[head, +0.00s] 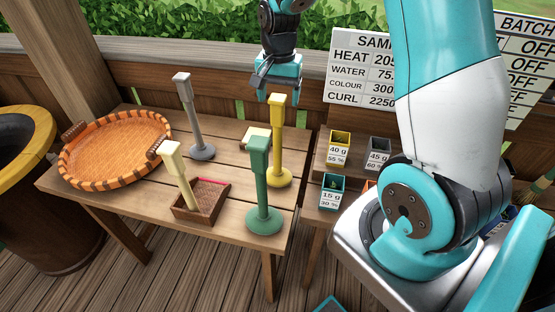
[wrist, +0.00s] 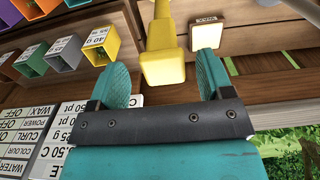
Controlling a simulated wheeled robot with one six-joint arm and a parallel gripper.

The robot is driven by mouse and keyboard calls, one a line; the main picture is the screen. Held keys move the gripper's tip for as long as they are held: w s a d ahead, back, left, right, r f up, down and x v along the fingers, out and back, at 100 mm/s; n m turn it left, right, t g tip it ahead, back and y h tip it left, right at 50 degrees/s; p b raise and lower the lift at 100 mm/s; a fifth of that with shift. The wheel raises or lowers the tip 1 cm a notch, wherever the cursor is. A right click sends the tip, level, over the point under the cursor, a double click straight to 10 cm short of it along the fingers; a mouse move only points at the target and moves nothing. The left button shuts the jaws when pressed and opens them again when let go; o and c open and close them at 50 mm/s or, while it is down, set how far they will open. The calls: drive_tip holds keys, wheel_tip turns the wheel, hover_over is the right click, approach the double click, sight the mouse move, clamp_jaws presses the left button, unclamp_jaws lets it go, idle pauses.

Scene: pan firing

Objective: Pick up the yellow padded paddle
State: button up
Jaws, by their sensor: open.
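The yellow padded paddle (head: 277,140) stands upright on a round base at the right side of the wooden table. Its block-shaped head points up. My gripper (head: 268,97) is open and empty, right at the top of the paddle in the head view. In the wrist view, the paddle's yellow head (wrist: 163,68) shows between the two spread fingers of my gripper (wrist: 163,66). I cannot tell whether either finger touches it. The paddle's base is hidden in the wrist view.
A green paddle (head: 260,185), a grey paddle (head: 190,115) and a cream paddle (head: 180,175) in a small wooden box (head: 218,201) stand nearby. A cream wax block (head: 255,138) lies beside the yellow paddle. An orange woven tray (head: 115,147) is at left. Labelled bins (head: 340,143) stand right.

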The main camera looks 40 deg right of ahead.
drive_tip(key=shift+w+f+p, duration=0.15)
drive_tip(key=shift+f+p, duration=0.25)
drive_tip(key=shift+f, duration=1.4)
drive_tip(key=shift+a, duration=0.1)
drive_tip(key=c, duration=1.4)
drive_tip(key=shift+o, duration=0.2)
wheel_tip(320, 180, up, 20)
drive_tip(key=b, duration=0.3)
drive_tip(key=o, duration=0.6)
clamp_jaws()
